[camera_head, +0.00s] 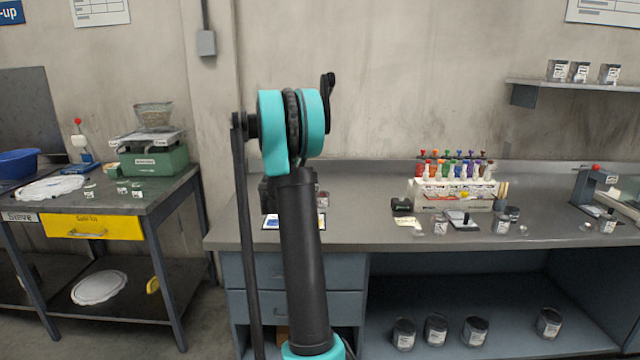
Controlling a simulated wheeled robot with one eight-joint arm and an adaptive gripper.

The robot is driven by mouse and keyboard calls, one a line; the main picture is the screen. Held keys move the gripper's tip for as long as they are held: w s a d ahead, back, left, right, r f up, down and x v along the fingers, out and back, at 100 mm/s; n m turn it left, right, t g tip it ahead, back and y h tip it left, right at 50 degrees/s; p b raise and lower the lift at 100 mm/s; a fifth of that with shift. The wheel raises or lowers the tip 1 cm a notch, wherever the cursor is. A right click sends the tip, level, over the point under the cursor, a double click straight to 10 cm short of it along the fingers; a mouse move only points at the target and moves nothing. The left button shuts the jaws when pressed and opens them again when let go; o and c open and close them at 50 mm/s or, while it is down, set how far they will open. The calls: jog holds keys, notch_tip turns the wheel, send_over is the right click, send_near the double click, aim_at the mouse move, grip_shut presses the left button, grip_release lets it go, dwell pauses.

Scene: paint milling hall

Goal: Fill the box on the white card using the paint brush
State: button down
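A white card (271,222) with a blue patch and a yellowish mark lies on the grey workbench, mostly hidden behind my arm. Only its left and right edges show. My arm stands upright in the middle of the view and folds forward over the bench. A dark part that looks like my gripper (267,192) shows beside the arm, above the card. Its fingers are hidden, so I cannot tell whether it is open or holds anything. I cannot make out the paint brush.
A rack of colourful-capped bottles (455,188) stands on the workbench (370,232) to the right. Small jars (502,223), a black box (403,206) and a device with a red knob (592,187) are nearby. A green scale (153,161) stands on the left table.

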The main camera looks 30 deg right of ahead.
jog(key=shift+r, duration=1.4)
